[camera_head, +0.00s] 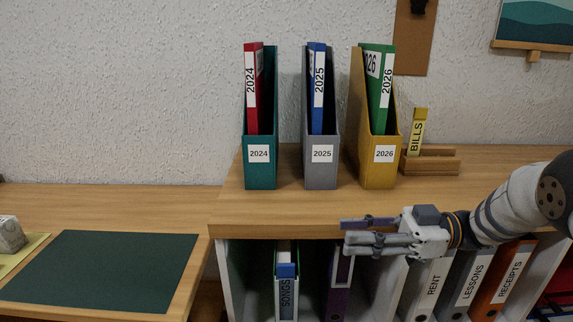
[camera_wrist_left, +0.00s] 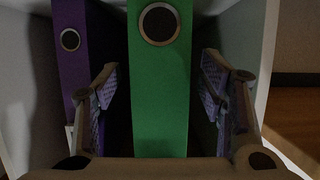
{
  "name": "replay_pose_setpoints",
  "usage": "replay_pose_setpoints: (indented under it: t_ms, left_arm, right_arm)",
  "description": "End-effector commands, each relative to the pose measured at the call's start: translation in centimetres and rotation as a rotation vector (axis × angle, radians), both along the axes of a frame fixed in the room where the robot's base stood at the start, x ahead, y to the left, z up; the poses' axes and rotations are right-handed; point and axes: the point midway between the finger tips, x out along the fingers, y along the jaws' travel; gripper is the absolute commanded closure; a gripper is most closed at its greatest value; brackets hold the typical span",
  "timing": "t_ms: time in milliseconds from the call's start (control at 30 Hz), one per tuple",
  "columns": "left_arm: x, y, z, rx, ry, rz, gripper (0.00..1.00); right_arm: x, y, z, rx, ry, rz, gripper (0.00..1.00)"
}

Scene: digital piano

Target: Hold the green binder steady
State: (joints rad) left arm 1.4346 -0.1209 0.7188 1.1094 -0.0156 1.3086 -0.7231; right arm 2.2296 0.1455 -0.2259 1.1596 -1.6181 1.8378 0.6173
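In the left wrist view, a green binder (camera_wrist_left: 160,95) stands upright with its spine toward me and a round finger hole near the top. My left gripper (camera_wrist_left: 160,105) is open, with one finger on each side of the spine and a gap to it on both sides. The left gripper does not show in the head view. My right gripper (camera_head: 352,234) is open and empty in front of the shelf top's front edge. Another green binder, marked 2026 (camera_head: 381,85), leans in a yellow holder (camera_head: 379,170); the wrist view's binder is not clearly identifiable in the head view.
A purple binder (camera_wrist_left: 75,60) stands left of the green one, and a pale compartment wall (camera_wrist_left: 250,50) is close on its right. Teal (camera_head: 260,175) and grey (camera_head: 321,175) holders stand on the shelf top. RENT (camera_head: 431,285), LESSONS and RECEIPTS binders stand below.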

Motion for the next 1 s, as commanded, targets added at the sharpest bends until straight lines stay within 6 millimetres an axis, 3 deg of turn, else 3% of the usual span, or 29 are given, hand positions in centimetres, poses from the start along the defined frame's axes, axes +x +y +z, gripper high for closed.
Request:
replay_pose_setpoints:
  t_ms: [267, 1000]
  left_arm:
    - [-0.1, 0.0, 0.1, 0.000, 0.000, 0.000, 0.35]
    - [-4.7, 0.0, 2.0, 0.000, -0.003, -0.001, 0.35]
  right_arm:
    - [0.0, 0.0, 0.3, 0.000, -0.003, 0.000, 0.72]
    - [-0.3, 0.0, 7.3, 0.000, -0.091, 0.000, 0.72]
